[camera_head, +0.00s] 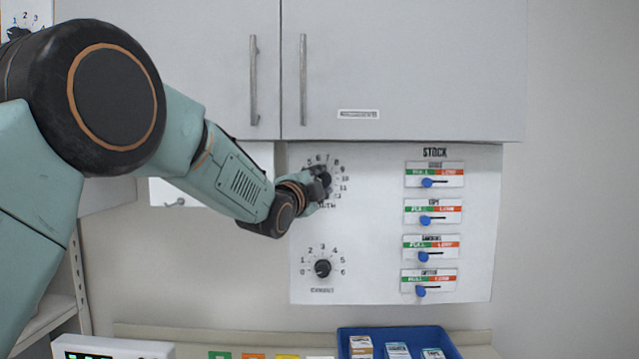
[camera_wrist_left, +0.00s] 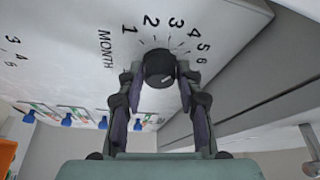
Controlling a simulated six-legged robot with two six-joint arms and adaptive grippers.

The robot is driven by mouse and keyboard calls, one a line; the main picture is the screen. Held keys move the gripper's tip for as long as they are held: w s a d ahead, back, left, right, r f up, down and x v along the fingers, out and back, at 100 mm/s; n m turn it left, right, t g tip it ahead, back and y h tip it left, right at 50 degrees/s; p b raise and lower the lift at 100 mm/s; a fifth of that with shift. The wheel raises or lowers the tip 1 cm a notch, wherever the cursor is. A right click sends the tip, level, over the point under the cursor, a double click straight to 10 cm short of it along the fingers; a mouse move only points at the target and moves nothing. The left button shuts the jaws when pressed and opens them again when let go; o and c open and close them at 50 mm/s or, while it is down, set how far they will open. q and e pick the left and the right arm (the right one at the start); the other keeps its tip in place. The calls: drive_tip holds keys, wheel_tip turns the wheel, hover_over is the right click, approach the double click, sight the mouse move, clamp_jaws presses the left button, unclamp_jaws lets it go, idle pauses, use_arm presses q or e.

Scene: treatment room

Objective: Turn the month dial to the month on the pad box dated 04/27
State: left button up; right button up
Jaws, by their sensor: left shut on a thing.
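The month dial is a round black knob on the white wall panel (camera_head: 380,230), partly hidden by my gripper in the head view. In the left wrist view the month dial (camera_wrist_left: 159,66) sits between the fingers, with numbers 1 to 6 and the word MONTH showing around it. My left gripper (camera_head: 322,186) is shut on the dial, one finger on each side. I cannot tell which month its pointer marks. Several pad boxes (camera_head: 397,350) stand in a blue tray (camera_head: 455,350) at the bottom; their dates are too small to read. My right gripper is out of view.
A second knob (camera_head: 323,268), numbered 0 to 6, sits below on the panel. STOCK sliders (camera_head: 424,220) with blue handles are at its right. Grey cabinets (camera_head: 400,70) hang just above. A white device (camera_head: 110,348) and coloured cards (camera_head: 252,356) lie at the bottom.

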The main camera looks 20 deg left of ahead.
use_arm(q)
drive_tip(key=shift+r, duration=0.4)
drive_tip(key=o, duration=1.2)
drive_tip(key=shift+w+f, duration=0.1)
drive_tip(key=shift+f, duration=0.2)
drive_tip(key=shift+s+a+f, duration=0.2)
drive_tip(key=shift+s, duration=1.8)
drive_tip(key=shift+s+a+f, duration=0.15)
drive_tip(key=shift+s, duration=1.9)
drive_tip(key=shift+s+a+f, duration=0.2)
drive_tip(key=shift+s, duration=1.8)
